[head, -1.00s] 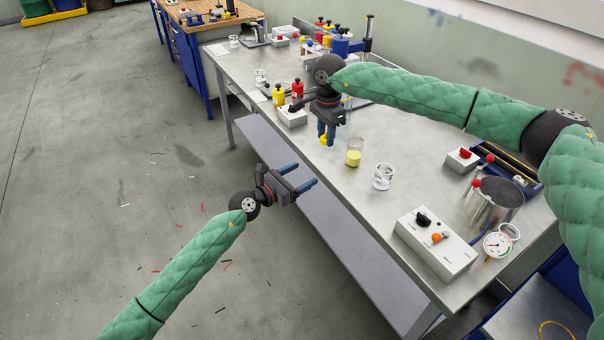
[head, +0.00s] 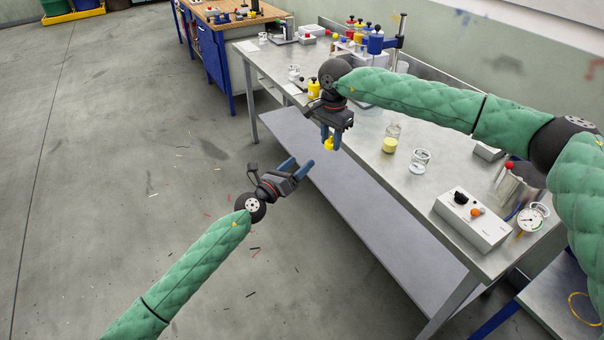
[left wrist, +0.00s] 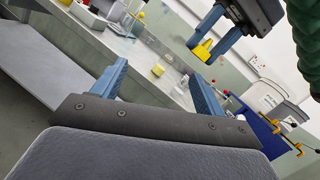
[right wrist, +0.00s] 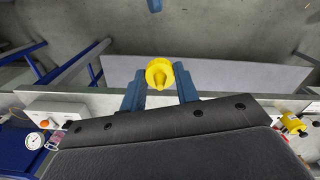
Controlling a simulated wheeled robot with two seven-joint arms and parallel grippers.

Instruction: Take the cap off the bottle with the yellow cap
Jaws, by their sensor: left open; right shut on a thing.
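My right gripper (head: 331,136) is shut on a small yellow cap (head: 328,145) in front of the bench edge. In the right wrist view the yellow cap (right wrist: 159,72) has a round flange and a narrower spout, with no bottle attached. It also shows between the right fingers in the left wrist view (left wrist: 202,51). A clear glass bottle (head: 391,140) with yellow contents stands upright on the bench, right of my right gripper; no cap shows on it. My left gripper (head: 297,167) is open and empty, lower left, over the floor beside the bench.
A clear glass jar (head: 420,161) stands near the bottle. A control box (head: 472,220) and a gauge (head: 531,219) are at the near end of the metal bench (head: 375,175). A yellow container (head: 314,90) stands farther back. The floor left of the bench is open.

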